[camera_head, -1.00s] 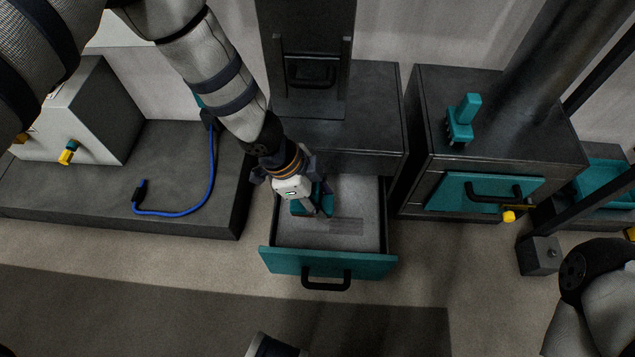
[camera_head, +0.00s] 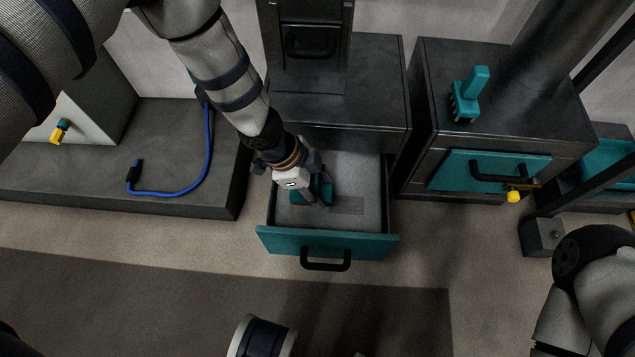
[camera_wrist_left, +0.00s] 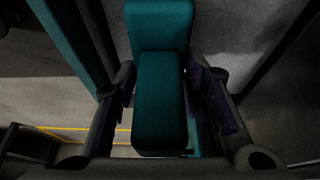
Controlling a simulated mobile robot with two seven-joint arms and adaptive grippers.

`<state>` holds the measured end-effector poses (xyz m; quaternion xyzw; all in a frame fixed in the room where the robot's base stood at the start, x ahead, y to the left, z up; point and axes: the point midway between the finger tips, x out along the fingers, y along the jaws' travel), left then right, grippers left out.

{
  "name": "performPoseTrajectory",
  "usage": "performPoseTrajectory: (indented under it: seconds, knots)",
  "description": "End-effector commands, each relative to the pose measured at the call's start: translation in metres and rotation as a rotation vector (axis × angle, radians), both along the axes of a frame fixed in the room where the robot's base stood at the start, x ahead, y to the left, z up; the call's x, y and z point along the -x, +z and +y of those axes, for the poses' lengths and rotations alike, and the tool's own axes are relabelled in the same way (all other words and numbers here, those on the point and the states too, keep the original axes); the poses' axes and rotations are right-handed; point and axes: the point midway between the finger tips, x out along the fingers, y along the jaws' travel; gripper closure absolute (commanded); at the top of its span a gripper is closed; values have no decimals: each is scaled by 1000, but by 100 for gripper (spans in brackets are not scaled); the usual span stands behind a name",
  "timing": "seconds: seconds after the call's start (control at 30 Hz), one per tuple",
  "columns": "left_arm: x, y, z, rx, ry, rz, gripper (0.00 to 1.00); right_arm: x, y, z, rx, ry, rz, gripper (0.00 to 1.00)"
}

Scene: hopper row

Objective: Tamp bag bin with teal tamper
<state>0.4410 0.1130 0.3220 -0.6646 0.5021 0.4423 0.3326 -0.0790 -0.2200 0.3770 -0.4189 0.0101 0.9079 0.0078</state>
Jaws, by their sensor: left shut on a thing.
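The bag bin (camera_head: 328,242) is a pulled-out drawer with a teal front and black handle, in the head view's middle. Its inside is filled nearly flat with grey, with a darker rectangular patch to the right of the gripper. My left gripper (camera_head: 318,190) is over the open drawer, pointing down, shut on the teal tamper (camera_wrist_left: 160,110). The tamper's block-like handle sits between both fingers in the left wrist view. In the head view only bits of the tamper show beside the fingers; whether its base touches the grey fill is hidden. My right gripper is out of view.
A second teal tool (camera_head: 468,98) stands on the right cabinet, above a teal door (camera_head: 480,172) with a black handle. A blue cable (camera_head: 190,191) lies on the dark platform at left. Floor in front of the drawer is mostly clear.

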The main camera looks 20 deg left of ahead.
Motion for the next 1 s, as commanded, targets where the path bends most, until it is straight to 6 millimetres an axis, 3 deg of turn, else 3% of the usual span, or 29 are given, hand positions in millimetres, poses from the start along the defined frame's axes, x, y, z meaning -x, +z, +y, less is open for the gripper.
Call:
performPoseTrajectory:
  seconds: [0.57, 1.0]
  knots:
    - [0, 0, 0, 1, 1, 0, 98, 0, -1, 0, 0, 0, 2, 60]
    - [0, -12, 0, 1, 0, 0, 98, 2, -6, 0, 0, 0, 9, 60]
